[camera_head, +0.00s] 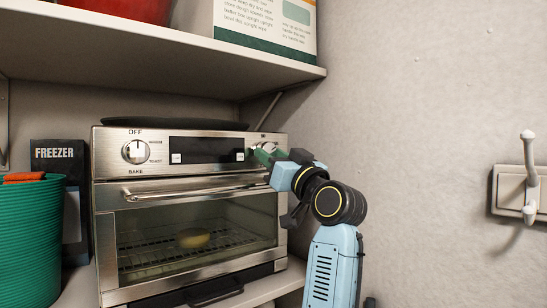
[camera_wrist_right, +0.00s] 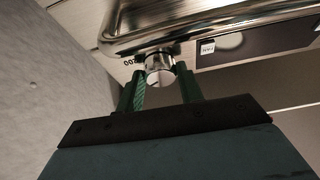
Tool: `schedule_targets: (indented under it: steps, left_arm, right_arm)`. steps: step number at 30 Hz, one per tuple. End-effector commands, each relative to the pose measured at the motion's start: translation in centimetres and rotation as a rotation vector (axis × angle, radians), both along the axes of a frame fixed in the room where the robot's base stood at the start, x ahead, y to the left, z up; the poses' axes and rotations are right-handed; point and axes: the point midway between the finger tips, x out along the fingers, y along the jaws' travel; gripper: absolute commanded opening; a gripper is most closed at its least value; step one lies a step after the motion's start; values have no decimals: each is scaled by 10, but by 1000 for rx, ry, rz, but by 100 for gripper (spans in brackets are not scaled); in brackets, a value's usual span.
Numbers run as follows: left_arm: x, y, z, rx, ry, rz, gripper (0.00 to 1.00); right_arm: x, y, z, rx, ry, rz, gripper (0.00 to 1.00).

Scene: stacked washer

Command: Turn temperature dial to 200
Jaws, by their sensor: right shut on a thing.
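The toaster oven (camera_head: 190,170) stands on a shelf with its front towards me. The temperature dial (camera_head: 266,146) is at the right end of its control panel, mostly hidden behind my right gripper (camera_head: 263,156). In the right wrist view the dial (camera_wrist_right: 159,66) is a round silver knob between the two green fingers of the gripper (camera_wrist_right: 160,78), which is shut on it. Printed digits show beside the knob, partly covered. A small dark mark shows on the knob, but I cannot tell its setting. My left gripper is not in view.
The left knob (camera_head: 136,151) sits between OFF and BAKE labels. A door handle bar (camera_head: 165,192) runs below the panel. A green basket (camera_head: 28,235) and a FREEZER box (camera_head: 58,152) stand at left. An upper shelf (camera_head: 150,58) overhangs; a wall closes the right.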

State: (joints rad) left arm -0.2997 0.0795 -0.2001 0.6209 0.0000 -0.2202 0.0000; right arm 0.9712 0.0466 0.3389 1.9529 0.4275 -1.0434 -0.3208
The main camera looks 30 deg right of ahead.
Motion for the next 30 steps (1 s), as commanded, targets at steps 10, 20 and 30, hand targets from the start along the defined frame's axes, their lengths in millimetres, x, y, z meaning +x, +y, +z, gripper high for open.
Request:
schedule_targets:
  steps: [10, 20, 30]
  left_arm:
    - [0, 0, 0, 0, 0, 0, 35]
    - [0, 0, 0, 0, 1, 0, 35]
    - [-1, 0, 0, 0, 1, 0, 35]
  right_arm:
    - [0, 4, 1, 220, 16, 1, 14]
    - [-1, 7, 2, 533, 42, 3, 14]
    - [0, 9, 4, 816, 65, 2, 14]
